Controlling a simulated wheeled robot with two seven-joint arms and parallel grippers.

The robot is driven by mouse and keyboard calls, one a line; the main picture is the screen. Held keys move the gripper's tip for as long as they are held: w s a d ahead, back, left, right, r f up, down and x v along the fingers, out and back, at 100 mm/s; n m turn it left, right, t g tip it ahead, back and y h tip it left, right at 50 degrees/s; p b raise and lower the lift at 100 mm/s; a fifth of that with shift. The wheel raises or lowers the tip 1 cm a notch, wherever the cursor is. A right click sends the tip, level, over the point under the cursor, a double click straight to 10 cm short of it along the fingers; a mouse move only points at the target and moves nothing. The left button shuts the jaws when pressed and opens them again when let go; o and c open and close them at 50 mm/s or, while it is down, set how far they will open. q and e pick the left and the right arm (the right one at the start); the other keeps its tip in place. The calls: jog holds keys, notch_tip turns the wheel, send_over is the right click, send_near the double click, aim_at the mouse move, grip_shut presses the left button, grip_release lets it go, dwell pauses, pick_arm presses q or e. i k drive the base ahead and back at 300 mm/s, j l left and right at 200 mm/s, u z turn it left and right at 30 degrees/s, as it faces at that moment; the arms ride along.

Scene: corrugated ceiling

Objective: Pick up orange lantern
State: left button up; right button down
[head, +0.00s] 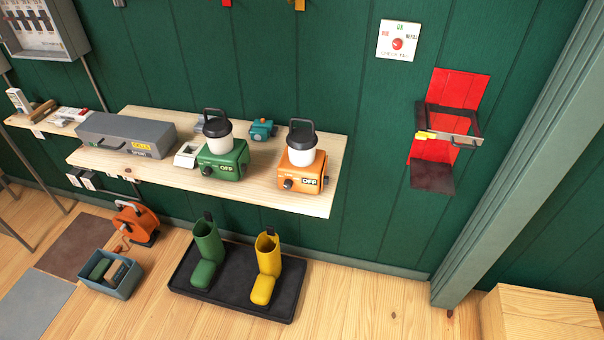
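The orange lantern (301,172) stands upright near the right end of the wooden wall shelf (318,204). It has an orange base with a dark knob and an "OFF" label, a white globe, and a black top with a raised handle. A similar green lantern (222,160) stands to its left. Neither of my grippers shows in the head view.
A grey box (124,134) and a small teal item (261,130) share the shelf. A red wall bracket (436,146) hangs to the right. The wooden floor at right centre is clear.

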aim_at(301, 161)
jog(key=i+j+z, duration=0.1)
jog(key=j, duration=0.35)
jog(key=i+j+z, duration=0.15)
jog(key=j, duration=0.3)
jog(key=i+j+z, duration=0.1)
jog(key=i+j, duration=0.15)
jog(key=j, duration=0.25)
jog(key=i+j+z, duration=0.15)
jog(key=j, duration=0.3)
jog(key=i+j+z, duration=0.1)
jog(key=j, duration=0.4)
jog(key=i+j+z, duration=0.15)
jog(key=j, duration=0.35)
